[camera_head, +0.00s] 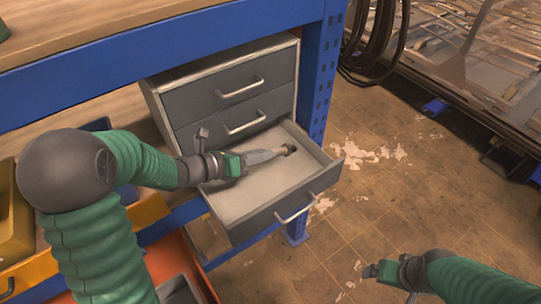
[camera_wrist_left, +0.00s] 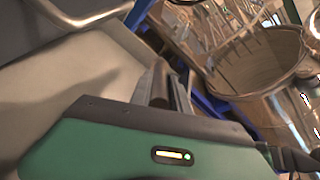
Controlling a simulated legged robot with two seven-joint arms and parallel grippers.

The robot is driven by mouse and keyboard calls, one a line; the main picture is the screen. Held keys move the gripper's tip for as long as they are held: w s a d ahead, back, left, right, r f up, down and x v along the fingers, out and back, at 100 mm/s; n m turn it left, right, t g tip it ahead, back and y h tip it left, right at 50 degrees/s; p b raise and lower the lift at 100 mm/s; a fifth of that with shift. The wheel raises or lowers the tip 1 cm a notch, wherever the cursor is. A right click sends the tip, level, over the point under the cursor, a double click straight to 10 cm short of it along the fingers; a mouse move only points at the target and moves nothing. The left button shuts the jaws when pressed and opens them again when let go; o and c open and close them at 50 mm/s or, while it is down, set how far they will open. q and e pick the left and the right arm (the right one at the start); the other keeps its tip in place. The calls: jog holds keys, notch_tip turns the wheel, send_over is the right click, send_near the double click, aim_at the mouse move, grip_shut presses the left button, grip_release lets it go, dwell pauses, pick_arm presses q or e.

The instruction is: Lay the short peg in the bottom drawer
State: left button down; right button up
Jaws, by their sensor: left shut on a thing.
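The bottom drawer (camera_head: 256,196) of the grey cabinet is pulled out, and its pale inside is bare apart from what my gripper holds. My left gripper (camera_head: 280,152) reaches over the drawer from the left and is shut. A small dark-ended piece at its fingertips, which I take for the short peg (camera_head: 290,149), is mostly hidden by the fingers. I cannot tell whether it touches the drawer floor. In the left wrist view the gripper's fingers (camera_wrist_left: 168,88) are close together, with the pale drawer beside them. My right gripper (camera_head: 374,271) is low at the right, away from the drawer; its jaws are unclear.
Two shut drawers (camera_head: 238,88) with handles sit above the open one. A blue bench post (camera_head: 318,75) stands right behind the drawer. Yellow and orange bins (camera_head: 140,212) are at the left. The tiled floor (camera_head: 400,195) at the right is open.

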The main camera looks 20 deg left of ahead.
pick_arm(q)
jog(key=shift+s+a+f, duration=0.15)
jog(key=shift+s+a, duration=0.1)
jog(key=shift+a, duration=0.1)
notch_tip(320, 180, down, 7)
jog(key=b, duration=0.6)
jog(key=shift+d+f+b, duration=0.15)
jog(key=shift+b, duration=0.15)
jog(key=shift+s+f+b, duration=0.1)
jog(key=shift+f+b, duration=0.2)
jog(key=shift+b, duration=0.05)
jog(key=shift+f, duration=0.25)
jog(key=shift+a+f+b, duration=0.15)
jog(key=shift+a+b, duration=0.1)
jog(key=shift+b, duration=0.05)
jog(key=shift+a, duration=0.4)
jog(key=c, duration=1.7)
grip_release()
jog(key=shift+o, duration=1.2)
jog(key=shift+d, duration=0.1)
jog(key=shift+o, duration=1.1)
jog(key=shift+d, duration=0.15)
jog(key=shift+o, duration=0.4)
jog(key=shift+d, duration=0.25)
pick_arm(e)
notch_tip(320, 180, down, 8)
jog(key=a, duration=0.1)
jog(key=shift+s+r, duration=0.2)
jog(key=shift+s, duration=0.25)
